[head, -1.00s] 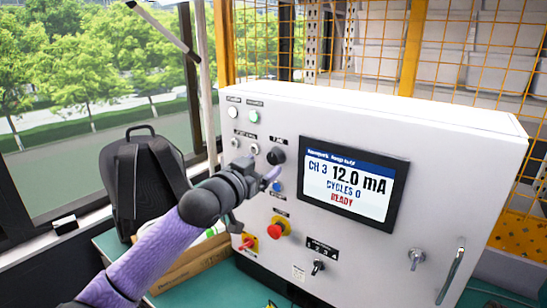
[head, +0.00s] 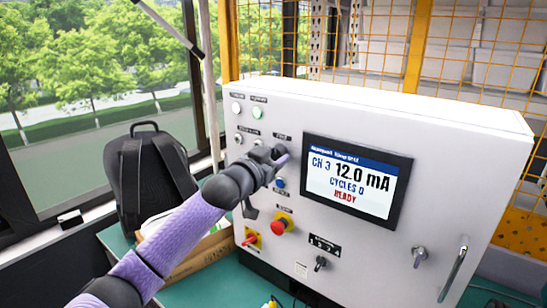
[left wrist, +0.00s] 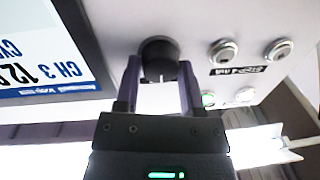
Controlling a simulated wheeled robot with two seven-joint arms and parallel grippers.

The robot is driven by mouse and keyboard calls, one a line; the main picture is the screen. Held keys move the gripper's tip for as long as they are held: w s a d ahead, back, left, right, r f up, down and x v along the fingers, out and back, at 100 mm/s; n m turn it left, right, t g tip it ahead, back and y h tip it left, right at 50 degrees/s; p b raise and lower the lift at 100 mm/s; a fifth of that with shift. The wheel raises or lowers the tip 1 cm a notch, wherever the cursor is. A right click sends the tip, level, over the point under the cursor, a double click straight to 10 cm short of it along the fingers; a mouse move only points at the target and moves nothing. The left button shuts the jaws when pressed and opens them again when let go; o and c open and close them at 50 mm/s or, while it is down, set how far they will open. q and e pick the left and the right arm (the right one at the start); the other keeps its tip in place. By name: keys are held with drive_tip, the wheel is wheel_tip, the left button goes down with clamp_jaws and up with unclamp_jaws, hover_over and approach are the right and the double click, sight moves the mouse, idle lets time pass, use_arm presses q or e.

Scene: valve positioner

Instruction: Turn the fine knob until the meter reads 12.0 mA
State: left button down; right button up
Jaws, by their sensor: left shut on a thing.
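The white cabinet (head: 450,150) carries a meter screen (head: 355,182) that reads CH 3, 12.0 mA, CYCLES 0 and READY. The dark round fine knob (left wrist: 158,58) is on the cabinet's front panel, left of the screen in the head view. My left gripper (head: 277,159) is at the knob and mostly hides it there. In the left wrist view, the purple fingers of my left gripper (left wrist: 160,72) stand on either side of the knob, shut on it. The screen (left wrist: 45,50) shows upside down and cut off there. My right gripper is not in view.
A red mushroom button (head: 281,224), a blue button (head: 280,183), a red and yellow switch (head: 250,237) and a selector (head: 320,263) sit lower on the panel. A black backpack (head: 150,180) is at the left. The green table (head: 205,290) is partly bare.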

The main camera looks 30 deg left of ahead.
use_arm(q)
drive_tip(key=shift+r+n+p, duration=0.15)
drive_tip(key=shift+n+p, duration=0.35)
drive_tip(key=shift+p, duration=0.25)
drive_tip(key=n+p, duration=0.4)
drive_tip(key=shift+r, duration=0.1)
drive_tip(key=n+p, duration=0.1)
drive_tip(key=n, duration=0.2)
drive_tip(key=shift+g+p, duration=0.3)
drive_tip(key=shift+a+f+n+h+p, duration=0.1)
drive_tip(key=shift+n+h+p, duration=0.05)
drive_tip(key=shift+n, duration=0.65)
drive_tip(key=shift+f+n+h+p, duration=0.1)
drive_tip(key=shift+n+h+p, duration=0.05)
drive_tip(key=shift+n, duration=0.65)
drive_tip(key=shift+c, duration=1)
unclamp_jaws()
drive_tip(key=shift+s, duration=0.1)
